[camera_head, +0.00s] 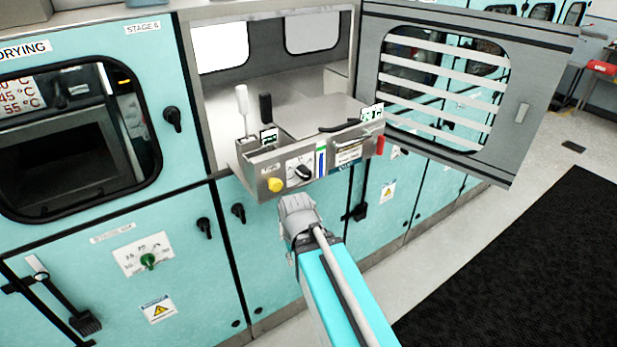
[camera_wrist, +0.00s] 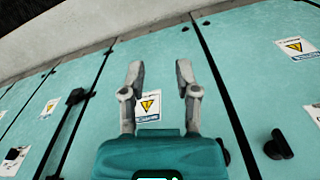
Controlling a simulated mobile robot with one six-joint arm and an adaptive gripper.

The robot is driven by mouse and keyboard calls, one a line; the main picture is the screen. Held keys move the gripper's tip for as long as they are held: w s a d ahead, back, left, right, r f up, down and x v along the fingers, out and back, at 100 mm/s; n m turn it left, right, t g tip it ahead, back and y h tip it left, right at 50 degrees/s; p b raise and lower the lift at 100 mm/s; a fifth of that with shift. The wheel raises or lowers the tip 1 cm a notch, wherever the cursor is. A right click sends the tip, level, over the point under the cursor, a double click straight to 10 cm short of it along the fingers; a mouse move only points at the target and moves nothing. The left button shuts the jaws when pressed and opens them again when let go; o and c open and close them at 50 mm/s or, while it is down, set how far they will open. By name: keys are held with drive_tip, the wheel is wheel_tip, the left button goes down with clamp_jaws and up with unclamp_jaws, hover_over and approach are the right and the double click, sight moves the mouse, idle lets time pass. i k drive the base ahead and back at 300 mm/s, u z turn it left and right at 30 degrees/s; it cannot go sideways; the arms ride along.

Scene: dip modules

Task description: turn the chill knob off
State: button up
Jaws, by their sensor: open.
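A metal control box (camera_head: 330,165) juts out below the open hatch. On its front is a black rotary knob (camera_head: 302,173) on a white dial, with a yellow button (camera_head: 275,184) to its left. A green knob (camera_head: 149,261) sits on a white dial plate on the lower left panel. The labels are too small to read, so I cannot tell which is the chill knob.
The louvred hatch door (camera_head: 440,85) stands open at the right. A white lever (camera_head: 242,103) and a black lever (camera_head: 265,107) stand upright at the box's left. Black latches (camera_head: 205,227) stick out from the panels. A black mat (camera_head: 520,270) covers open floor at right.

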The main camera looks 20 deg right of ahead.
sight(303, 172)
drive_tip(key=z, duration=0.2)
drive_tip(key=k, duration=1.15)
drive_tip(key=z, duration=0.4)
drive_tip(key=i, duration=0.5)
drive_tip(key=z, duration=0.05)
